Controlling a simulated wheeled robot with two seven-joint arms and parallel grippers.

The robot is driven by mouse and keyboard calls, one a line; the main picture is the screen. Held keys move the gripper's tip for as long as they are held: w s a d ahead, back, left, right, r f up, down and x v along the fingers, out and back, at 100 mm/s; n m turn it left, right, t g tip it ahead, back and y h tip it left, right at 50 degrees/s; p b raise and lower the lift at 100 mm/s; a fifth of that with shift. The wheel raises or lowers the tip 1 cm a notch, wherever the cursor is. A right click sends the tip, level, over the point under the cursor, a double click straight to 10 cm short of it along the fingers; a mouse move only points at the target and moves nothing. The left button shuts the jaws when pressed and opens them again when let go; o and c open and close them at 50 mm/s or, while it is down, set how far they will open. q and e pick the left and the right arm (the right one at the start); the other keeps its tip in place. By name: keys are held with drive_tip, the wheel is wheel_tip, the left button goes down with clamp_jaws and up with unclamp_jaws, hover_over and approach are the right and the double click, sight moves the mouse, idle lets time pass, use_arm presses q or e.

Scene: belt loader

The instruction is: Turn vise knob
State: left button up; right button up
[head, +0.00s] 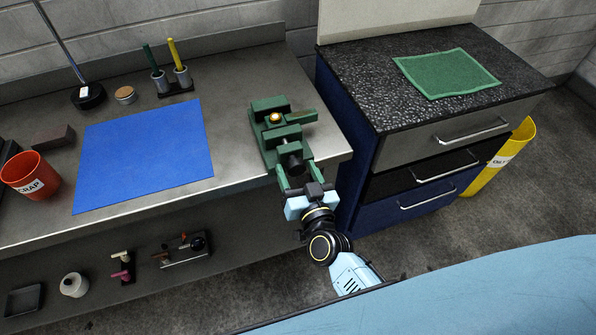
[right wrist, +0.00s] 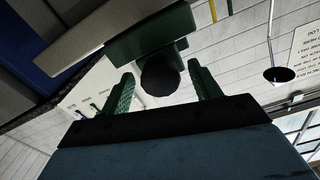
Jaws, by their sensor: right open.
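The green vise (head: 267,140) stands at the right end of the metal workbench, with a small gold round part (head: 275,118) between its jaws. Its dark round knob (head: 291,160) faces me at the front end and also shows in the right wrist view (right wrist: 160,78). My right gripper (head: 294,172) is open, with its two green fingers pointing at the vise. In the right wrist view the fingers stand either side of the knob, with visible gaps on both sides. I cannot tell how far they reach along it. My left gripper is not in view.
A blue mat (head: 145,155) covers the bench's middle. A red scrap cup (head: 32,177) stands at the left and a pen holder (head: 172,82) at the back. A dark-topped drawer cabinet (head: 420,110) with a green cloth (head: 446,74) is right of the vise.

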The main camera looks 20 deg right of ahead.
drive_tip(key=c, duration=1)
